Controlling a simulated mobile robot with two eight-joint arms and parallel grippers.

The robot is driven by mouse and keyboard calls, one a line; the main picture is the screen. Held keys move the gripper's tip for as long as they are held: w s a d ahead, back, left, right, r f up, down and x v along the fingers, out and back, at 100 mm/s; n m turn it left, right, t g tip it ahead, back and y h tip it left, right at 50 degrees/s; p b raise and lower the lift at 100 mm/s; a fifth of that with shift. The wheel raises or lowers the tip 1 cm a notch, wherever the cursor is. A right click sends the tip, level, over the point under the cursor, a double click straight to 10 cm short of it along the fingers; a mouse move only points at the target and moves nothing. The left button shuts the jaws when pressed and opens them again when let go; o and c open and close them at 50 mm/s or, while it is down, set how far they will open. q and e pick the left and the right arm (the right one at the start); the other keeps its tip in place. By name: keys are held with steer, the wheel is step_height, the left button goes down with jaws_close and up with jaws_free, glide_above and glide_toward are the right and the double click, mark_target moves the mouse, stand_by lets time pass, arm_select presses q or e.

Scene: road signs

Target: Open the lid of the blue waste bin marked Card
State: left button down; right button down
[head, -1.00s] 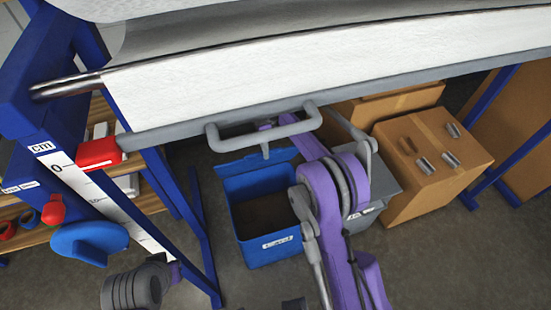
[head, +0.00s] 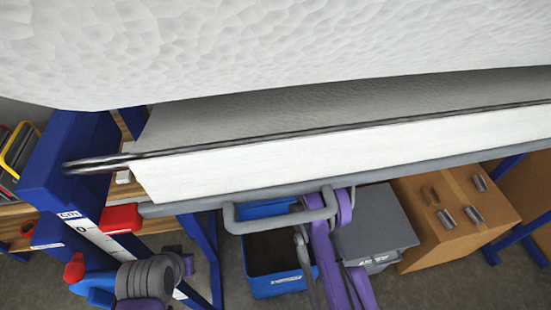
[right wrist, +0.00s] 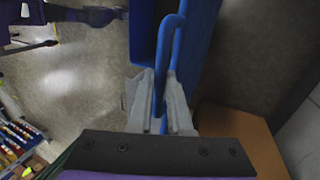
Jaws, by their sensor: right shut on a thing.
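The blue waste bin (head: 276,286) marked Card stands on the floor under the cutting table in the head view. Its dark inside shows, and its blue lid (head: 265,210) stands raised at the back, partly hidden by a grey bar handle. My right arm reaches down beside the bin; its gripper is hidden in the head view. In the right wrist view my right gripper (right wrist: 161,108) is shut on the blue loop handle (right wrist: 177,45), next to blue panels. My left arm shows at lower left of the head view, but its gripper is not seen.
The table's grey front rail (head: 400,163) and bar handle (head: 275,225) hang over the bin. A grey bin (head: 375,228) stands right of it, then a cardboard box (head: 450,245) with metal pieces on top. A blue table leg (head: 205,260) stands left.

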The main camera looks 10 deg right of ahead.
steer(key=shift+w+f, duration=0.15)
steer(key=shift+w, duration=0.15)
arm_select(q)
steer(key=shift+w+r, duration=0.15)
steer(key=shift+w, duration=0.15)
steer(key=shift+s, duration=0.1)
arm_select(e)
steer(key=shift+s, duration=0.15)
